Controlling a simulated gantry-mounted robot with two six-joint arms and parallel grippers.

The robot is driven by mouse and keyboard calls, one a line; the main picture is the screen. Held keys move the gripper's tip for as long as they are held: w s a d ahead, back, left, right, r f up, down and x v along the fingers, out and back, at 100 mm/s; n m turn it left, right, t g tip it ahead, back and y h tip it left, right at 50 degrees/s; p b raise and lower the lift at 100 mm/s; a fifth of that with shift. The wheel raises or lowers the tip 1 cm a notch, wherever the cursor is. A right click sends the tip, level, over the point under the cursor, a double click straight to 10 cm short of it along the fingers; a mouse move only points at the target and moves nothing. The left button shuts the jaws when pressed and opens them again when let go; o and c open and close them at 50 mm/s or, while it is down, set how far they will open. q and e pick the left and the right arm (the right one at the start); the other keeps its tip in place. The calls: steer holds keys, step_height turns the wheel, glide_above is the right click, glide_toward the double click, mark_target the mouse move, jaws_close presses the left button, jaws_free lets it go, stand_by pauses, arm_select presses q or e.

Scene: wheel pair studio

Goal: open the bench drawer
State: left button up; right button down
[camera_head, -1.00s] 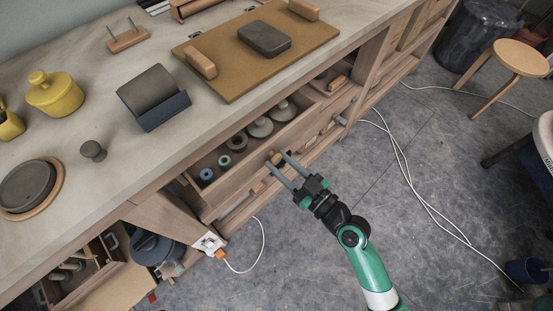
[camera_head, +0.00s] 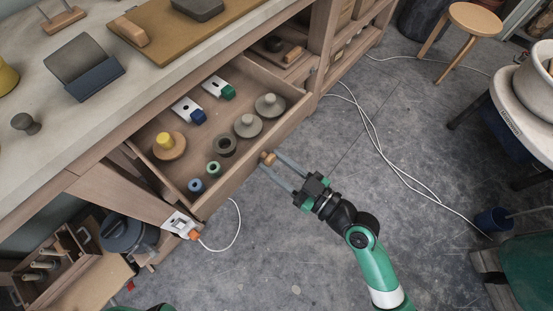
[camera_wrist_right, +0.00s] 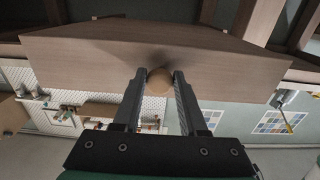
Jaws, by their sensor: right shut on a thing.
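The bench drawer (camera_head: 247,158) is pulled well out from the bench, with its contents in plain sight. My right gripper (camera_head: 272,165) is shut on the round wooden drawer knob (camera_head: 267,158) at the drawer front. In the right wrist view the knob (camera_wrist_right: 160,80) sits between the two fingers, against the wooden drawer front (camera_wrist_right: 90,56). My left gripper is not in view; only a bit of green shows at the bottom edge of the head view.
Inside the drawer are a yellow-knobbed wooden disc (camera_head: 169,147), grey knobbed discs (camera_head: 248,126) and small coloured rings (camera_head: 197,186). Open grey floor (camera_head: 280,250) lies in front.

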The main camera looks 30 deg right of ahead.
steer(key=shift+c, duration=2.3)
jaws_free()
steer(key=b+v, duration=0.2)
steer(key=v, duration=0.9)
steer(key=shift+s, duration=0.3)
steer(key=shift+d, duration=0.1)
